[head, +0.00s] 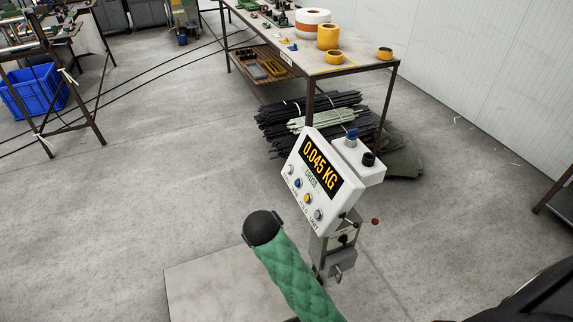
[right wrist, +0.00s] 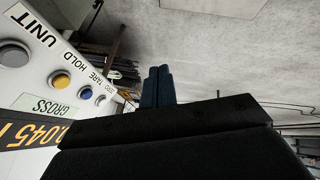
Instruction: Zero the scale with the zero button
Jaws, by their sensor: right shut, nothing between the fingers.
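The white scale indicator (head: 334,191) stands tilted on a post above the scale plate (head: 205,285). Its display (head: 319,166) reads 0.045 KG, with GROSS under it. Along its lower edge is a row of buttons; the zero button (head: 290,170) is the pale one at the left end. In the right wrist view the zero button (right wrist: 101,101) is the farthest, past the blue tare button (right wrist: 86,95), the yellow hold button (right wrist: 60,80) and the unit button (right wrist: 14,53). My right gripper (right wrist: 158,85) is shut and empty, beside the button row and apart from it. My left gripper is not in view.
A box with a blue and a black knob (head: 358,160) is beside the indicator. Dark rod bundles (head: 310,122) lie behind, under a workbench (head: 345,68) with tape rolls. A blue crate (head: 35,90) is at far left.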

